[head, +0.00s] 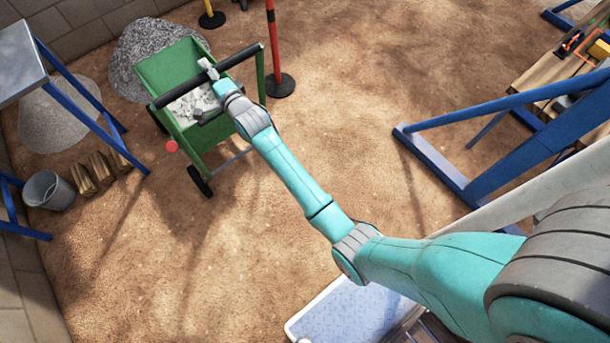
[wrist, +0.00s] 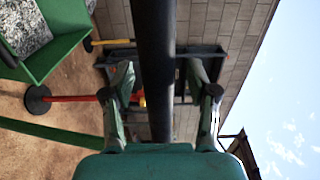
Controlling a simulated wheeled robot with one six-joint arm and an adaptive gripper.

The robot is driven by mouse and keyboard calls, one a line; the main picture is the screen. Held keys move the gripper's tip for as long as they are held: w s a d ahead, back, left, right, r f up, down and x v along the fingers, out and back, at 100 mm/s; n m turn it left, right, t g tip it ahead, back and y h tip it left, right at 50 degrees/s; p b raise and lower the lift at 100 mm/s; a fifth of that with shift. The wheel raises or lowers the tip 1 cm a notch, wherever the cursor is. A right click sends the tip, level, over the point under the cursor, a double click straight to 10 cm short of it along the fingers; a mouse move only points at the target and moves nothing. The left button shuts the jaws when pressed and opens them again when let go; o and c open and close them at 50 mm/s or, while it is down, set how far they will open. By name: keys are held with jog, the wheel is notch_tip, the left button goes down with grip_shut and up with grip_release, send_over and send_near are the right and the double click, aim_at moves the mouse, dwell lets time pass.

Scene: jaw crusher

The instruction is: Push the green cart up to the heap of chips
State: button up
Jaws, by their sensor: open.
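The green cart (head: 168,68) stands on the sandy floor at the upper left of the head view, with pale broken stone (head: 190,104) in its tub. Its black handle bar (head: 236,59) crosses the near side. My gripper (head: 204,88) is at the middle of this bar. In the wrist view the bar (wrist: 154,60) passes between the two open fingers (wrist: 162,92), with a gap on each side. A coarse grey heap of chips (head: 139,40) lies just beyond the cart. The cart overlaps it in the picture, so I cannot tell whether they touch.
A red post (head: 272,45) stands close right. Blue frames (head: 440,165) stand farther right. The floor between is open.

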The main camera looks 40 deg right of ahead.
jog(key=s, duration=1.2)
dwell(0.4)
